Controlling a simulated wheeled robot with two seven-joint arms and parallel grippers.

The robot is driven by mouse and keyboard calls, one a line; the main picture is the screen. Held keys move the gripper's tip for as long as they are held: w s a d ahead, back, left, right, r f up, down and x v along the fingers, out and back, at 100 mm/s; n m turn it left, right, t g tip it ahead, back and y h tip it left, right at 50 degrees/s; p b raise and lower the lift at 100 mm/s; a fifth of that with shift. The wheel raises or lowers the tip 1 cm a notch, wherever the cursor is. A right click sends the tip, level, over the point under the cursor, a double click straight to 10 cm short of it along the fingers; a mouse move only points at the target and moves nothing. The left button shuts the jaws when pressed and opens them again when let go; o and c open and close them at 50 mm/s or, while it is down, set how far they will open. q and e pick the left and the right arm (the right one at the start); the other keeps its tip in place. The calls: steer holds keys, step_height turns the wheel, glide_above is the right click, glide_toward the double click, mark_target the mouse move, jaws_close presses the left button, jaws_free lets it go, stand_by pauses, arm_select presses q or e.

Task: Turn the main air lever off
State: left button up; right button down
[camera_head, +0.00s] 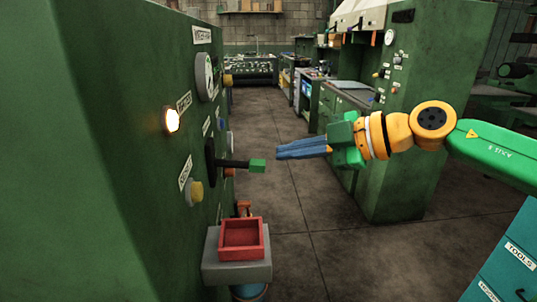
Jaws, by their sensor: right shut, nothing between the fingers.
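The lever (235,164) sticks out to the right from a dark plate on the green machine's panel at the left. It has a dark shaft and a green block-shaped knob (258,166) at its end, and it lies about level. My right gripper (280,151), with blue fingers, comes in from the right at about the lever's height. Its fingers are shut and empty, and their tips point left towards the knob. A small gap shows between tips and knob in the picture. My left gripper is not in view.
The green machine (90,160) carries a lit lamp (172,121), a round gauge (205,76) and a yellow button (195,192). A red tray (241,240) sits on a grey ledge below the lever. A teal tool cabinet (510,260) stands at lower right. The floor aisle is clear.

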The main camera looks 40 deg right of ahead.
mark_target(252, 163)
steer(key=w+f, duration=0.1)
steer(key=w, duration=0.1)
steer(key=w+f+p, duration=0.1)
steer(key=w+f, duration=0.1)
steer(key=w+f+p, duration=0.1)
steer(key=w, duration=0.1)
steer(key=shift+w+a+f, duration=0.1)
steer(key=shift+w+f, duration=0.1)
steer(key=shift+f, duration=0.05)
step_height(252, 163, down, 5)
steer(key=m+t+y+b, duration=0.1)
steer(key=b, duration=0.5)
steer(key=m+t+y+b, duration=0.1)
steer(key=t+b, duration=0.1)
steer(key=b, duration=0.4)
steer(key=shift+a+r+t, duration=0.1)
steer(key=shift+a+t, duration=0.05)
steer(key=shift+t, duration=0.15)
